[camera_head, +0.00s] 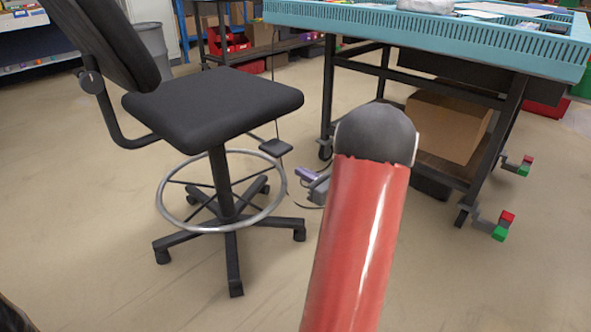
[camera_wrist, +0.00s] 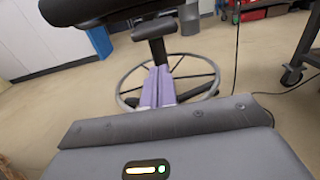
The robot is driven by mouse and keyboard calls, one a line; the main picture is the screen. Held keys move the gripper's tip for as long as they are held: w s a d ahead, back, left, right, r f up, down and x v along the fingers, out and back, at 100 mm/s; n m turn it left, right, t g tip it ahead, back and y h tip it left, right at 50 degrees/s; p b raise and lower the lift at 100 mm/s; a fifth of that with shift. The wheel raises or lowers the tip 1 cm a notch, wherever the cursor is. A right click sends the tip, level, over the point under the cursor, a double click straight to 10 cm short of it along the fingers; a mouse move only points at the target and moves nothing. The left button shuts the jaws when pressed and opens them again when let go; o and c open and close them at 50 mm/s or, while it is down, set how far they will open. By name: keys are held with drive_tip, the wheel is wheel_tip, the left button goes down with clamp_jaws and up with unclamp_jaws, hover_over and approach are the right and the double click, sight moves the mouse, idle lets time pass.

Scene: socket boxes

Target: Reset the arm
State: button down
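My gripper (camera_wrist: 159,72) shows in the wrist view as two purple fingers side by side, together, with nothing seen between them. In the head view my gripper (camera_head: 303,174) is small and partly hidden behind my red arm link (camera_head: 358,240). It is between the black office chair and the teal-topped workbench, well below the bench top. My arm link, with its dark rounded end, fills the lower middle of the head view.
The black office chair (camera_head: 215,105) with its ring base (camera_head: 165,205) stands left of my arm. The workbench (camera_head: 480,40) on wheeled black legs is at the right, with a cardboard box (camera_head: 450,125) beneath. Floor (camera_head: 90,240) is open at front left.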

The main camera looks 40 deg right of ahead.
drive_tip(key=shift+s, duration=0.75)
drive_tip(key=shift+r, duration=0.1)
drive_tip(key=w+a+r+n+g+y+p, duration=0.1)
drive_tip(key=a+r+n+g+y, duration=0.2)
drive_tip(key=a, duration=0.5)
drive_tip(key=w+a+r+n+g+y+p, duration=0.1)
drive_tip(key=w+a+r+n+y, duration=0.15)
drive_tip(key=a+n, duration=0.35)
drive_tip(key=s+a+r+n+g+y+p, duration=0.15)
drive_tip(key=s+a+n+g, duration=0.3)
drive_tip(key=a, duration=0.45)
drive_tip(key=s+a+r+n+g+p, duration=0.2)
drive_tip(key=s+a+r+n+g, duration=0.15)
drive_tip(key=a+n, duration=0.4)
drive_tip(key=s+a+r+n+h+p, duration=0.2)
drive_tip(key=s+r+n+h, duration=0.1)
drive_tip(key=s+n, duration=0.3)
drive_tip(key=s+a+r+n+h+p, duration=0.2)
drive_tip(key=s+n+h, duration=0.3)
drive_tip(key=n, duration=0.3)
drive_tip(key=shift+s+a+r, duration=0.3)
drive_tip(key=shift+s+r, duration=0.05)
drive_tip(key=shift+r, duration=0.1)
